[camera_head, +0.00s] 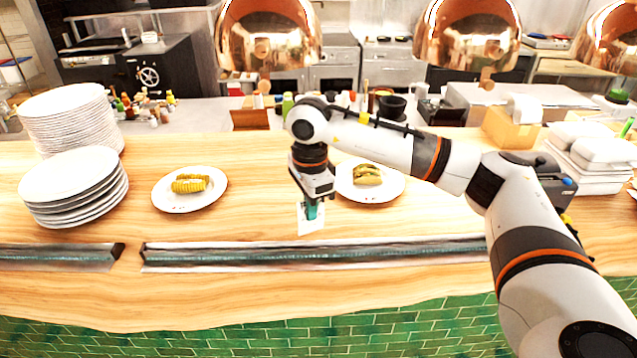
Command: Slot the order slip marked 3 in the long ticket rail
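My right gripper (312,207) hangs over the wooden counter, pointing down. Its fingers are shut on a white order slip (307,225), which hangs below them. The number on the slip is too small to read. The long ticket rail (330,256) runs along the counter's front edge, just below the slip in the picture. The slip appears apart from the rail. A shorter rail (58,257) lies to the left, past a gap. My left gripper is not in view.
A plate with food (190,189) sits left of my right gripper, and another plate (372,190) just right of it. Plate stacks (73,187) stand at the far left. Copper heat lamps (268,35) hang above. Counter (255,215) between the plates is clear.

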